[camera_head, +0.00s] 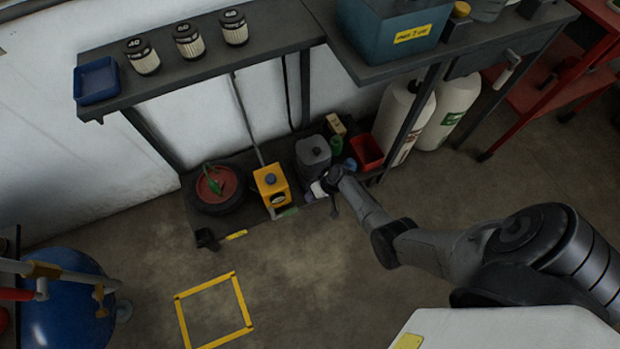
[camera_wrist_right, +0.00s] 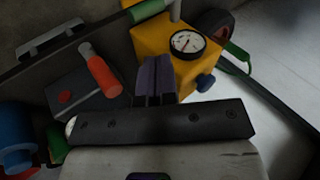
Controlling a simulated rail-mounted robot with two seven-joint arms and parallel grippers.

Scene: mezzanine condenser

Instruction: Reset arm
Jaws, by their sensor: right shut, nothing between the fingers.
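My right arm (camera_head: 440,250) comes in from the right in the head view and reaches toward the lower shelf against the wall. Its gripper (camera_head: 327,188) is small and dark there, at the shelf's front edge beside a grey canister (camera_head: 313,152). In the right wrist view the gripper's two fingers (camera_wrist_right: 154,78) are together with nothing between them. Beyond them stands a yellow box (camera_wrist_right: 168,45) with a round gauge; whether they touch it I cannot tell. My left gripper is not in view.
The lower shelf also holds a red bin (camera_head: 366,151) and a black tyre-like ring (camera_head: 214,187). An upper bench (camera_head: 275,35) overhangs. A blue tank (camera_head: 62,300) is at lower left; open floor lies in front.

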